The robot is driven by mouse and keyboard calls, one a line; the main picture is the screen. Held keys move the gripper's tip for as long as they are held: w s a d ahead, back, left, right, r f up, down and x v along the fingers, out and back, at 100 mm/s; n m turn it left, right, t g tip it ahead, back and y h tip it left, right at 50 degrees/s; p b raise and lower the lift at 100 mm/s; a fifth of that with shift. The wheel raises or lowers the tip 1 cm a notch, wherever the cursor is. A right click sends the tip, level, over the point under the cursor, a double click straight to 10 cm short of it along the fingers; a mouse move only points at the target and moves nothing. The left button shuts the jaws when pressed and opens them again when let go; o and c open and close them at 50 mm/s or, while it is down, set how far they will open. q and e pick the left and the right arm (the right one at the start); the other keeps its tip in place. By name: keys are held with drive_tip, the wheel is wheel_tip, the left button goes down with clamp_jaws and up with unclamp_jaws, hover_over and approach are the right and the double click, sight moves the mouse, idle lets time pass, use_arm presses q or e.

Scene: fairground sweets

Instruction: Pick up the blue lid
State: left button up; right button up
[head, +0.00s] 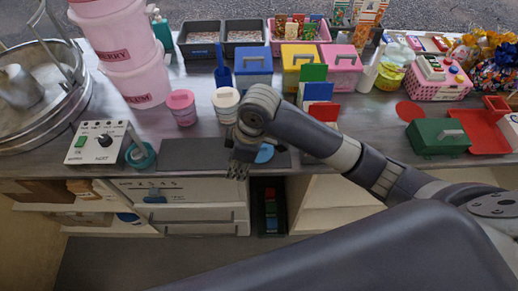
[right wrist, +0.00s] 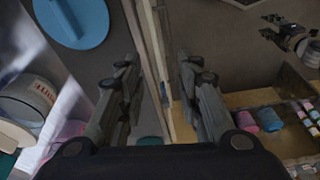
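The blue lid (head: 265,153) is a flat round disc on a dark mat near the counter's front edge, partly hidden by my right gripper in the head view. In the right wrist view the lid (right wrist: 88,30) shows at the top left, with a raised bar across it. My right gripper (head: 238,168) is just left of the lid, at the counter's front edge. In the right wrist view its two fingers (right wrist: 160,85) are spread with nothing between them, and the lid lies outside the left finger. What looks like my left gripper (right wrist: 275,28) is at the top right there, its opening unclear.
Pink (head: 182,106) and white (head: 226,103) tubs stand behind the mat (head: 283,160). Blue (head: 253,62), yellow and pink boxes stand further back. A control box (head: 98,142) is at left, a green case (head: 437,137) at right. Open shelves lie below the counter.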

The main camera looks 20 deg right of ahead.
drive_tip(key=w+d+r+n+g+h, duration=0.1)
drive_tip(key=w+d+r+h, duration=0.2)
drive_tip(key=w+d+r, duration=0.4)
drive_tip(key=f, duration=0.3)
drive_tip(key=d+f+p, duration=0.1)
drive_tip(key=f, duration=0.1)
drive_tip(key=shift+w+f, duration=0.1)
drive_tip(key=shift+f, duration=0.25)
wheel_tip(320, 180, down, 5)
drive_tip(key=shift+d+p, duration=0.1)
drive_tip(key=shift+p, duration=0.8)
drive_tip(key=shift+w+f, duration=0.1)
drive_tip(key=shift+f, duration=0.2)
clamp_jaws()
